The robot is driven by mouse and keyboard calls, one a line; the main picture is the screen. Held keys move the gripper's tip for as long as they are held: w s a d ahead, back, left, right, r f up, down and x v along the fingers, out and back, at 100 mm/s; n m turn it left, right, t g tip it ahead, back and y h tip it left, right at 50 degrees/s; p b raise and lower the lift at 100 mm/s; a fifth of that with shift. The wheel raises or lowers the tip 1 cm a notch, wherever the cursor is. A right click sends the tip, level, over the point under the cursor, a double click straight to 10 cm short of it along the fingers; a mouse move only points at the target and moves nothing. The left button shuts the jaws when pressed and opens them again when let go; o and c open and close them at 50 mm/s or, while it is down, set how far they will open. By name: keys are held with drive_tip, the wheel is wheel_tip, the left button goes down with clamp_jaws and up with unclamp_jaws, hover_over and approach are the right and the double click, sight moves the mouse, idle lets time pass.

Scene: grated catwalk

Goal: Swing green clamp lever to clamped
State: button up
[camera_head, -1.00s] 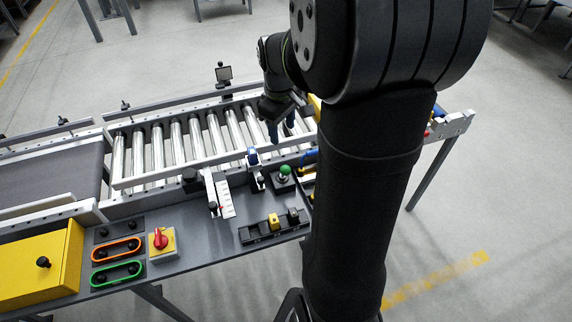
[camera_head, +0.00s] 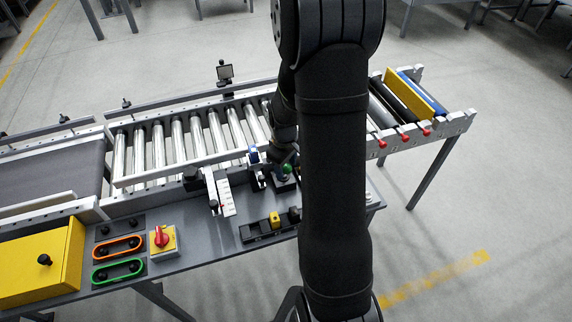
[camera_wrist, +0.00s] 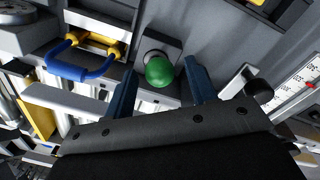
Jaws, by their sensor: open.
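The green ball knob (camera_wrist: 159,71) of the lever shows in the wrist view on a small dark base. It also shows in the head view (camera_head: 287,169), at the front edge of the roller conveyor, partly hidden by my arm. My gripper (camera_wrist: 160,65) is open, with one blue finger on each side of the knob in the wrist view. I cannot tell whether either finger touches it. The lever's shaft is mostly hidden under the knob.
A blue U-shaped handle (camera_wrist: 80,71) on yellow mounts lies left of the knob in the wrist view. A black knob (camera_wrist: 259,88) beside a white scale (camera_wrist: 300,82) is at right. In the head view, a black block with a yellow piece (camera_head: 274,219) sits in front.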

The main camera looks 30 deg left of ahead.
drive_tip(key=shift+f, duration=0.1)
drive_tip(key=c, duration=1)
drive_tip(key=shift+o, duration=0.2)
drive_tip(key=shift+w+a, duration=0.1)
drive_tip(key=w+a+g+h, duration=0.2)
drive_tip(key=shift+r+g+h, duration=0.3)
drive_tip(key=shift+w+a+f+g+h, duration=0.15)
drive_tip(key=shift+w+a+g+h, duration=0.5)
drive_tip(key=shift+g+h, duration=0.2)
drive_tip(key=shift+w+a+f+g+h, duration=0.15)
drive_tip(key=shift+w+a+g+h, duration=0.5)
drive_tip(key=shift+g+h, duration=0.2)
drive_tip(key=o, duration=1)
drive_tip(key=shift+c, duration=0.2)
